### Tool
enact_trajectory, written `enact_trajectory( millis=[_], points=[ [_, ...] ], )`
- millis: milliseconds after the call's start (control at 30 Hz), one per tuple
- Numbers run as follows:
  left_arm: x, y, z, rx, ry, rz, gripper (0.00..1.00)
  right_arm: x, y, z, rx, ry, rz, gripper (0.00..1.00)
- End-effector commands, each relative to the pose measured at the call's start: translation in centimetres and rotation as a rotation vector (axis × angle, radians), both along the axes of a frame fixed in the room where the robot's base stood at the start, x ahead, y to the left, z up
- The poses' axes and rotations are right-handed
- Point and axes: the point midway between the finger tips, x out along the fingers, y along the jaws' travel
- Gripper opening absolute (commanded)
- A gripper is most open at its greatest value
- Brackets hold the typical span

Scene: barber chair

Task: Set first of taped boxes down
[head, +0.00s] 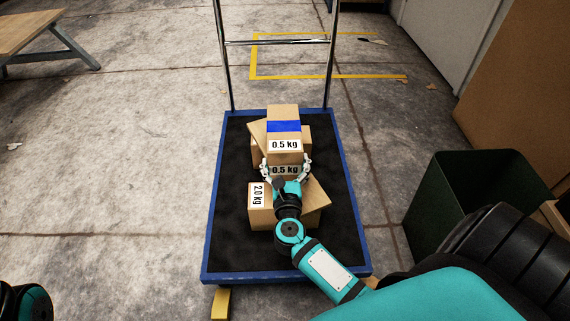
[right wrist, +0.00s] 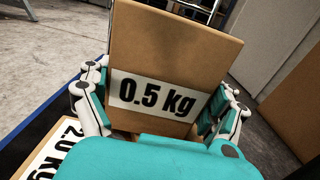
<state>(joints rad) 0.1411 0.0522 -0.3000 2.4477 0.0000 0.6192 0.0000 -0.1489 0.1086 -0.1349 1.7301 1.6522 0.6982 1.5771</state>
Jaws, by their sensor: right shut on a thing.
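A brown box with a blue tape band (head: 285,127) and 0.5 kg labels is held over the pile on the cart. My right gripper (head: 286,173) is shut on it, with its fingers on both sides of the lower labelled face. In the right wrist view the 0.5 kg face of this taped box (right wrist: 165,55) fills the middle, between the fingers. Whether its underside touches the boxes below is hidden. A 2.0 kg box (head: 258,206) lies under my right wrist. Another brown box (head: 256,132) shows partly behind the held one. My left gripper is not in view.
The blue-rimmed cart (head: 214,215) has a black deck, bare around the pile, and a chrome handle (head: 275,42) at the far end. A dark green bin (head: 432,205) stands to the right. A wooden bench (head: 28,28) is at the far left. Open floor lies left.

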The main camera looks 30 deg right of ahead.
Motion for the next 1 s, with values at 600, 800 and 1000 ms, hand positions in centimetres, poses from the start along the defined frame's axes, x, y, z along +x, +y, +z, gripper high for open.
enact_trajectory(
  millis=[600, 800, 1000],
  points=[
    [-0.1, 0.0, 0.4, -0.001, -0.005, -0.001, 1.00, -1.0, 0.6, 0.0, 0.000, 0.004, 0.001, 1.00],
    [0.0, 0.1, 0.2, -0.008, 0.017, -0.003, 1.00, -4.6, 2.8, 0.1, 0.001, 0.005, 0.001, 1.00],
    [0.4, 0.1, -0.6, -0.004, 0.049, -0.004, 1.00, -8.0, 4.9, 0.1, 0.001, 0.004, 0.001, 1.00]
  ],
)
